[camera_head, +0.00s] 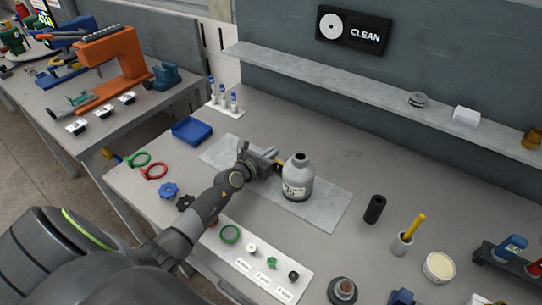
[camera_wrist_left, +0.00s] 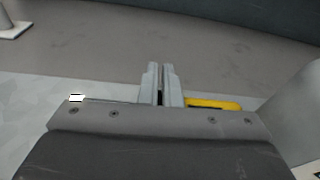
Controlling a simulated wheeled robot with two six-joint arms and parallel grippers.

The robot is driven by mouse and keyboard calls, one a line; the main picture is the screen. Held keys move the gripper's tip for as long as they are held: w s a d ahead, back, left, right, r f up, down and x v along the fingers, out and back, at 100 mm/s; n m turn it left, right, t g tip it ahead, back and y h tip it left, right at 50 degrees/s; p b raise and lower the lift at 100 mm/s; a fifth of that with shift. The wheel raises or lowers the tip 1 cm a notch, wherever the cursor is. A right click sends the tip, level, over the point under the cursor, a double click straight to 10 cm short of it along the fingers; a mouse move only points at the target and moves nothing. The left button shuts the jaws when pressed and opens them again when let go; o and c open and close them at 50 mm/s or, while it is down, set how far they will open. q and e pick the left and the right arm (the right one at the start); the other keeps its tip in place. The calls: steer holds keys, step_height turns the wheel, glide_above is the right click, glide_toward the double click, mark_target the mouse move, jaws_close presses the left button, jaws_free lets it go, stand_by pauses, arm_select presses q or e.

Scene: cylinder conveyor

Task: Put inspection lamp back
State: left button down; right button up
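My left gripper (camera_head: 275,162) reaches in from the left, just left of a grey-white bottle (camera_head: 297,184). In the left wrist view its two fingers (camera_wrist_left: 160,84) stand close together with a narrow dark gap. The inspection lamp seems to lie across between the fingers. Its yellow part (camera_wrist_left: 213,104) shows right of them, and a small bright white patch (camera_wrist_left: 76,98), perhaps its light, shows to the left. The gripper's housing hides most of the lamp's middle. In the head view only a bit of yellow shows between gripper and bottle. My right gripper is not in view.
The bottle stands on a pale mat (camera_head: 325,205). A blue tray (camera_head: 192,131) and a rack of blue-capped tubes (camera_head: 228,108) are at the back left. A black cylinder (camera_head: 374,209) and a cup with a yellow stick (camera_head: 402,244) stand to the right. The back middle is clear.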

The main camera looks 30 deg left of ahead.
arm_select(q)
steer(key=shift+f, duration=0.15)
steer(key=c, duration=1.6)
jaws_free()
